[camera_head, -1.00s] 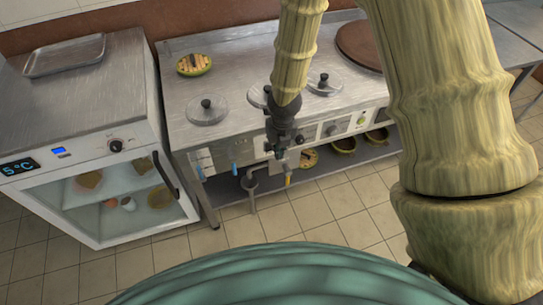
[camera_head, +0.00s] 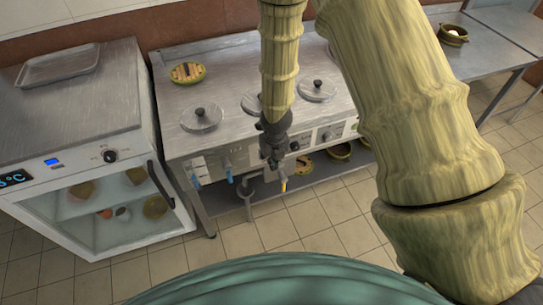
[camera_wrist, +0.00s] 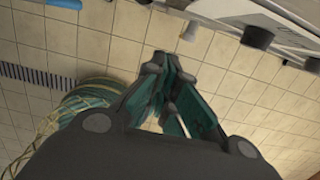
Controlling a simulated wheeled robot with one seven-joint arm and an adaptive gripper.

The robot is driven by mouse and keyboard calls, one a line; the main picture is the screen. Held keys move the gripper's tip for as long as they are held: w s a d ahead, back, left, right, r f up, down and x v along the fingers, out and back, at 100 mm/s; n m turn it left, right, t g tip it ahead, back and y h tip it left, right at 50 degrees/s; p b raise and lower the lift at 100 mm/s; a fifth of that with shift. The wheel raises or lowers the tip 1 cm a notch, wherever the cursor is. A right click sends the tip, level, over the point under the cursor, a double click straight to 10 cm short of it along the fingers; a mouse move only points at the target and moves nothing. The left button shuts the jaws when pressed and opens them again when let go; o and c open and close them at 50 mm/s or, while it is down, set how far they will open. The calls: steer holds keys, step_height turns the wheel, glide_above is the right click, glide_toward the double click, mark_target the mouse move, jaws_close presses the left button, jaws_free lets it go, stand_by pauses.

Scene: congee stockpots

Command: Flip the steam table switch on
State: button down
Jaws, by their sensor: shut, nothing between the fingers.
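The steam table (camera_head: 225,62) is a long steel counter with round lids on top and a front panel of controls. My gripper (camera_head: 274,161) points down in front of that panel, its fingers shut and empty. It hides part of the panel. The panel's edge and a dark knob (camera_wrist: 258,37) lie at the upper right, apart from the fingers. I cannot make out which control is the switch.
A glass-front cooler (camera_head: 105,205) stands left of the steam table. Taps with blue (camera_head: 229,177) and yellow (camera_head: 283,184) handles and a grey pipe are below the panel. A lower shelf (camera_head: 325,170) holds bowls. Tiled floor (camera_head: 330,215) in front is clear.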

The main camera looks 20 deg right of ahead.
steer(key=w+f+p, duration=0.1)
steer(key=w+f, duration=0.3)
steer(key=f, duration=0.1)
steer(key=shift+w+f, duration=0.3)
stand_by(0.4)
